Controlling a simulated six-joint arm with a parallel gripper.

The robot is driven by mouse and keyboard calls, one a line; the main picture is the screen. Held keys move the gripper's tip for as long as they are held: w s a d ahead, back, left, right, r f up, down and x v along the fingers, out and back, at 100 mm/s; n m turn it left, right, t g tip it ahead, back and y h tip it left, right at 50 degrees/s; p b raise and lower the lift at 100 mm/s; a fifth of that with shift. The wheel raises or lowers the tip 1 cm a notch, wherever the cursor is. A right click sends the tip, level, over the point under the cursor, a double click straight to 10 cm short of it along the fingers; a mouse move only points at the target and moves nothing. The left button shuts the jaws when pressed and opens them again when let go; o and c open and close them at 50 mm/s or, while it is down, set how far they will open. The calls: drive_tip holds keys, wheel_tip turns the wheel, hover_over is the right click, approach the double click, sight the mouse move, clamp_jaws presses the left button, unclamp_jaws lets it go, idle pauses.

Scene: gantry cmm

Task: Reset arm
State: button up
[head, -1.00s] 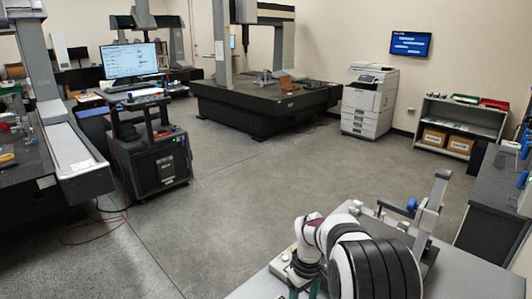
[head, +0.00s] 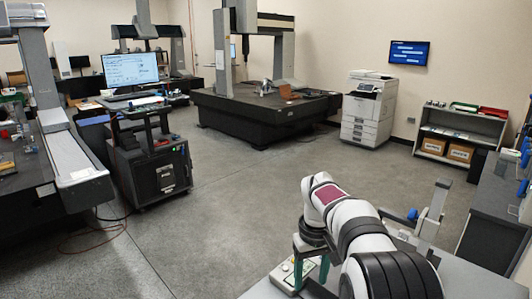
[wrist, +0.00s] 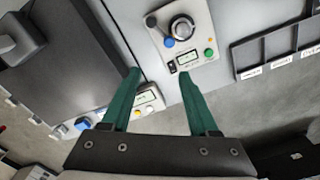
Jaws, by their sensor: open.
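My arm (head: 350,225) reaches up and out over the pale table at the bottom right of the head view. My gripper (head: 307,283) hangs from its end, with green fingers pointing down beside a small control box (head: 286,277). In the wrist view the two green fingers of my gripper (wrist: 159,74) stand apart, and nothing is between them. The control box (wrist: 197,22) with a round dial and coloured buttons lies beyond the fingertips. A second small panel (wrist: 150,98) with a display is partly hidden behind the left finger.
A grey upright fixture (head: 432,212) stands on the table right of my arm. In the wrist view a dark block (wrist: 55,55) lies at left and a labelled rack (wrist: 280,50) at right. Beyond the table the grey floor (head: 240,200) is open.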

drive_tip(key=f+n, duration=0.2)
drive_tip(key=s+a+f+n, duration=0.1)
drive_tip(key=f+n, duration=0.2)
drive_tip(key=a+f+n, duration=0.1)
drive_tip(key=f+n, duration=0.1)
drive_tip(key=n, duration=0.1)
drive_tip(key=shift+s+a+f, duration=0.15)
drive_tip(key=shift+s+f, duration=0.15)
drive_tip(key=shift+s, duration=0.1)
idle(1.6)
